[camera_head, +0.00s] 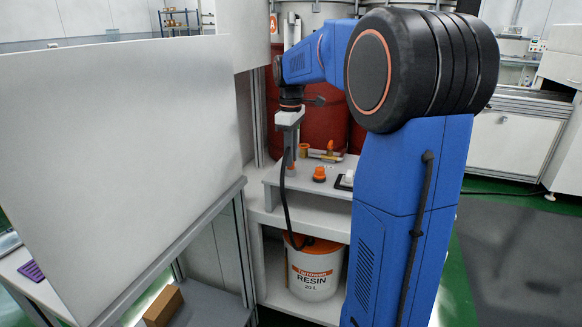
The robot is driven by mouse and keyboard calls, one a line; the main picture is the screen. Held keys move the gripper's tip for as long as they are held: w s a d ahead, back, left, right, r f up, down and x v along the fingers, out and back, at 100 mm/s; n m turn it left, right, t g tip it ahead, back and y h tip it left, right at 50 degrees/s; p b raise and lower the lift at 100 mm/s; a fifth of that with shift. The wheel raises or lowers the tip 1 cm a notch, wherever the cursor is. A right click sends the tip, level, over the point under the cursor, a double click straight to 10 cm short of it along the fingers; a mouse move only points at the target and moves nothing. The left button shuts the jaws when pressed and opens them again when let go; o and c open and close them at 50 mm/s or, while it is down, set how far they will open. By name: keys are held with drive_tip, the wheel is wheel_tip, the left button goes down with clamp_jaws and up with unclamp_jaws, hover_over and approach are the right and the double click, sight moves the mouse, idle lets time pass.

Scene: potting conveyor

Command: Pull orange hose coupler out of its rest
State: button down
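My gripper (291,150) points down over the left end of a light grey bench, a small pale shape below my arm's wrist. A dull orange part (292,168), possibly the hose coupler, shows just below it at the bench top. A black hose (283,200) hangs from beside my gripper and runs down toward the resin bucket (316,275). I cannot tell whether the fingers are open or closed around the orange part. The coupler's rest is too small to make out.
A bright orange cap-like piece (319,174) sits on the bench (272,178) right of my gripper. Dark red drums (325,128) stand behind. A large pale panel (120,150) fills the left. A cardboard box (163,305) lies low at left. My arm hides the bench's right side.

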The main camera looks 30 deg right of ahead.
drive_tip(key=shift+r, duration=0.7)
drive_tip(key=shift+r, duration=0.7)
drive_tip(key=shift+r, duration=0.4)
idle(0.4)
drive_tip(key=shift+r, duration=1.35)
wheel_tip(320, 180, up, 7)
idle(0.8)
idle(0.4)
